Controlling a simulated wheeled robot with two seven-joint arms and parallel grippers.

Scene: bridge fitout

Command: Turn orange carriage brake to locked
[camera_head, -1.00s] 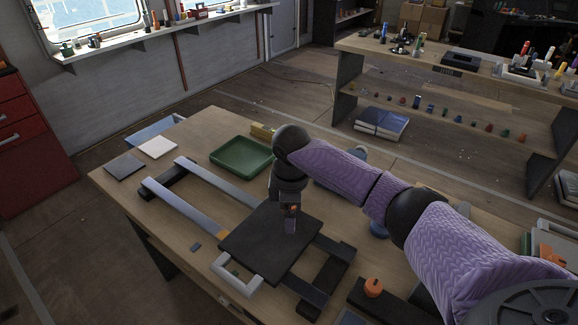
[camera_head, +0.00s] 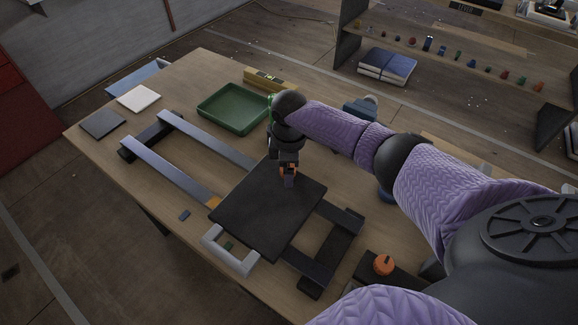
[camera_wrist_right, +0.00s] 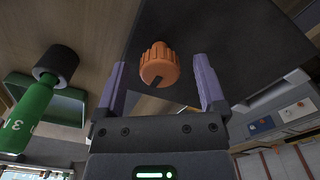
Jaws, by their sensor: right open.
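The orange carriage brake knob (camera_wrist_right: 160,64) is round and ribbed with a dark pointer mark. In the wrist view it sits between the two fingers of my open right gripper (camera_wrist_right: 161,78), with gaps at both sides. In the head view my right gripper (camera_head: 288,180) is over the black carriage plate (camera_head: 255,220), and a bit of orange shows at its fingers. The plate spans two metal rails (camera_head: 172,172) and has a pale handle (camera_head: 230,255) on its front side. The wrist hides most of the knob in the head view. My left gripper is not in view.
A second orange knob (camera_head: 384,265) sits on a dark block at the right. A green tray (camera_head: 234,108) lies behind the rails. A green bottle with a black cap (camera_wrist_right: 35,115) shows close by in the wrist view. White and dark squares lie at the back left.

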